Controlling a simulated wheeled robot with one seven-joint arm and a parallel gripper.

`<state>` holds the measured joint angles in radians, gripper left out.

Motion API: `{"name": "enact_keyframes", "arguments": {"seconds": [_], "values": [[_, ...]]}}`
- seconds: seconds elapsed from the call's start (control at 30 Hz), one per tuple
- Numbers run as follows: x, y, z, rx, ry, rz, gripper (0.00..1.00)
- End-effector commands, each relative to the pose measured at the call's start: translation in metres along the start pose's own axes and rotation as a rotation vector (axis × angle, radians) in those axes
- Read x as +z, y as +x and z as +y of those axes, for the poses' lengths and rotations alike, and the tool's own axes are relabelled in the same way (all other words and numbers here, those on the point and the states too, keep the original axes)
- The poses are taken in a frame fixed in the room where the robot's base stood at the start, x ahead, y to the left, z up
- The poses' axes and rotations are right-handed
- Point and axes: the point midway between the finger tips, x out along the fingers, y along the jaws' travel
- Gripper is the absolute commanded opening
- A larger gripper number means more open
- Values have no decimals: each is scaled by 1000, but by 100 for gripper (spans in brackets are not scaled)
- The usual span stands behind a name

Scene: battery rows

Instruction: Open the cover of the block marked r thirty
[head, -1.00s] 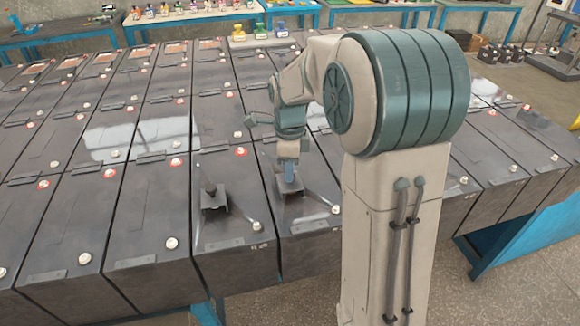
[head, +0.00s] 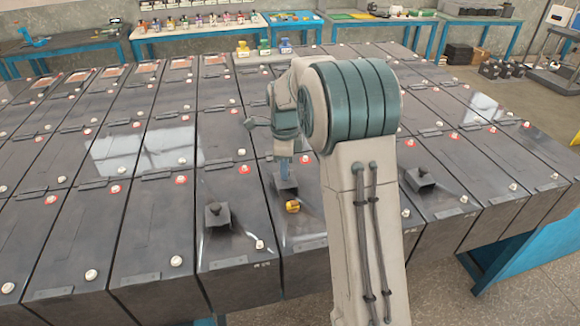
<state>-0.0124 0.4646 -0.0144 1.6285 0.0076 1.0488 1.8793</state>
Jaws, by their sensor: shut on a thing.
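My gripper (head: 285,172) is shut on the small dark cover (head: 282,186) of a front-row block (head: 305,243), just left of my arm. A yellow-orange part (head: 292,206) shows on the block's top, just on the near side of the cover. How far the cover is tilted or raised is hard to tell. The block to its left (head: 228,262) has a similar dark cover with a knob (head: 216,213), lying in place. The markings on the front edges are too small to read, so I cannot tell which block is r thirty.
Another knobbed cover (head: 420,179) lies on a block right of my arm. Long dark blocks with white and red-ringed caps fill the blue-legged table. Benches with small bottles (head: 200,21) stand behind. Open floor (head: 440,290) lies at the front right.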

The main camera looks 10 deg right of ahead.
Motion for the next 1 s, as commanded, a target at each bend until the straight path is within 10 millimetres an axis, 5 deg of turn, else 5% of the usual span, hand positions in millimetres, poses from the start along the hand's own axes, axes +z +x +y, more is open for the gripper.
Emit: {"name": "enact_keyframes", "arguments": {"seconds": [0.1,0.13,0.2,0.57,1.0], "values": [[0,-1,0,-3,-1,0,0],[0,-1,0,-3,-1,0,31],[0,-1,0,-3,-1,0,48],[-1,-5,-1,-3,1,0,48],[0,-93,-1,-6,0,-1,48]]}}
